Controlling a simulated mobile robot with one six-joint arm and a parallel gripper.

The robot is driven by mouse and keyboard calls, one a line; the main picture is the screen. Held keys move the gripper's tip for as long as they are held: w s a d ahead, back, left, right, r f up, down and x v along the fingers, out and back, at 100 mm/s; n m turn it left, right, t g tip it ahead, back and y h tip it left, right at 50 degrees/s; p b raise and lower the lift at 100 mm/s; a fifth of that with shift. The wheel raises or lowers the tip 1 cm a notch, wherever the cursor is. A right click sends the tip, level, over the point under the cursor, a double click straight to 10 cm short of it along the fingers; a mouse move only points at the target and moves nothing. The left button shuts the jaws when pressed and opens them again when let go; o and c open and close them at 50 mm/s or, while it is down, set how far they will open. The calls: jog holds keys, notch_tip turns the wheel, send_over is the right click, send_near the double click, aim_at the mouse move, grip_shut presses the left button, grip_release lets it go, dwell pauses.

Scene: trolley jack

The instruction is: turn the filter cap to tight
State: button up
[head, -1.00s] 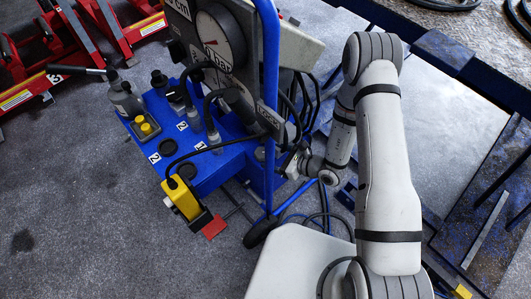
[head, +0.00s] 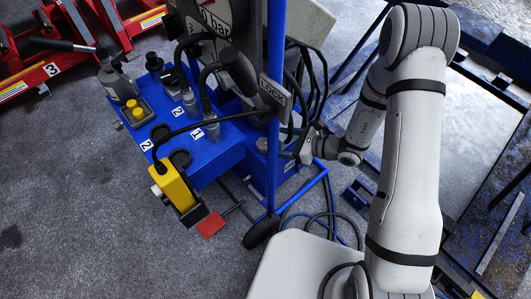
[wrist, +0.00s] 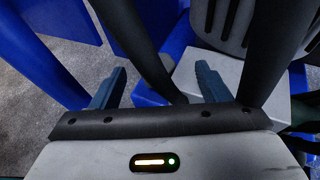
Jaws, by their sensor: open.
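A dark grey ribbed part (wrist: 222,22) stands ahead, above a light grey block (wrist: 240,75). I cannot tell for sure whether it is the filter cap. Round black caps (head: 180,158) also sit on top of the blue unit. No turn mark is readable.
Black hoses (wrist: 135,40) hang close around my gripper. A yellow pendant (head: 174,186) hangs at the unit's front left. A grey plate marked LOCK (head: 272,92) is by the post. Red jacks (head: 60,50) stand at the back left. Open floor lies left.

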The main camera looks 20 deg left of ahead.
aim_at(265, 143)
jog(key=shift+n+g+h, duration=0.4)
jog(key=shift+n+g, duration=0.5)
jog(key=b+x, duration=0.3)
jog(key=b, duration=0.2)
jog(key=f+b+x, duration=0.1)
jog(key=b+x, duration=0.2)
jog(key=b, duration=0.3)
jog(key=shift+w+d, duration=0.15)
jog(key=shift+d, duration=0.1)
jog(key=shift+a+f+b, duration=0.1)
jog(key=shift+a+b, duration=0.3)
jog(key=shift+a, duration=0.2)
jog(key=shift+c, duration=0.5)
